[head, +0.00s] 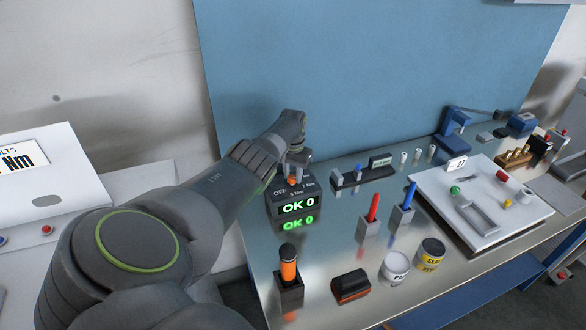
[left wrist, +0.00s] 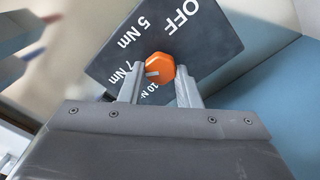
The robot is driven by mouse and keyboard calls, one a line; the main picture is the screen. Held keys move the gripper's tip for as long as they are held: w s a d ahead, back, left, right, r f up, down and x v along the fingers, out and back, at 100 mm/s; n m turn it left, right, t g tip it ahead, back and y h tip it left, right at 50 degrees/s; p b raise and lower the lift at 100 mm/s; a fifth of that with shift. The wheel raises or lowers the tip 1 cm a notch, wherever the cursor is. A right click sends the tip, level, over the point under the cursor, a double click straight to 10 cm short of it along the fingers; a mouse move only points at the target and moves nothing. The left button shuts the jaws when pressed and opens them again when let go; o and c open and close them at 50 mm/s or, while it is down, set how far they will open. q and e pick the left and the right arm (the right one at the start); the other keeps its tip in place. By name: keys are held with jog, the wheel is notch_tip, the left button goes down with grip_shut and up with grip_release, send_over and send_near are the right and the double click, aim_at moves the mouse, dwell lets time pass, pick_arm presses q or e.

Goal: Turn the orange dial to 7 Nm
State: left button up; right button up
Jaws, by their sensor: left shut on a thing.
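A dark control box (head: 283,196) stands on the metal bench, with a green "OK 0" readout on its front. Its orange dial (left wrist: 160,66) sits on the labelled face, with OFF, 5 Nm, 7 Nm and 10 Nm printed around it. My left gripper (left wrist: 160,84) is shut on the dial, one finger on each side. A pale mark on the dial points to the lower left in the left wrist view, on the 7 Nm side; its exact setting is hard to tell. In the head view my left gripper (head: 293,168) partly covers the dial. My right gripper is not in view.
An orange-handled tool (head: 288,271) stands in a holder in front of the box. Red (head: 373,207) and blue (head: 409,195) tools, two cans (head: 396,268) and a dark-orange block (head: 350,287) stand nearby. A white tray (head: 480,235) lies right. A blue panel (head: 370,70) rises behind.

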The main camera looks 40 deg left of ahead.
aim_at(293, 176)
pick_arm(q)
jog(key=shift+w+r+n, duration=0.1)
jog(key=shift+n, duration=0.3)
jog(key=o, duration=1)
jog(key=shift+r+p, duration=0.3)
jog(key=shift+r, duration=0.3)
notch_tip(293, 176, up, 5)
jog(key=shift+f+p, duration=0.1)
jog(key=shift+p, duration=0.2)
notch_tip(293, 176, up, 11)
jog(key=b, duration=0.3)
